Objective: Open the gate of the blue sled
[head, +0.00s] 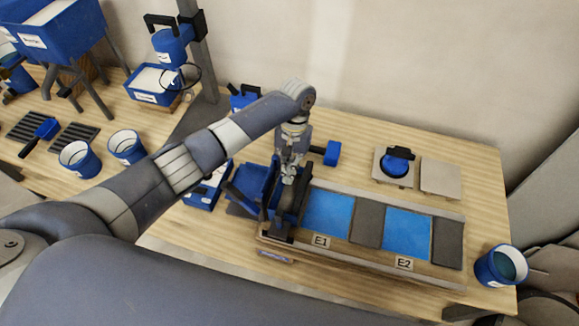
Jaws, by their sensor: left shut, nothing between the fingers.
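The blue sled (252,183) sits at the left end of the long wooden board with the blue panels marked E1 and E2. Dark upright parts stand at its right side. My left gripper (287,180) points down over the right side of the sled, beside these dark parts. Its fingers look shut and empty. I cannot tell whether it touches the sled, and the gripper and arm hide part of it. The sled's gate is not clear enough for me to tell its position. My right gripper is not in view.
Blue panels E1 (328,212) and E2 (407,233) lie right of the sled. A blue suction handle (397,163) rests on a pale tile behind them. A blue bucket (501,266) stands at the right corner. Two blue cups (126,147) stand left.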

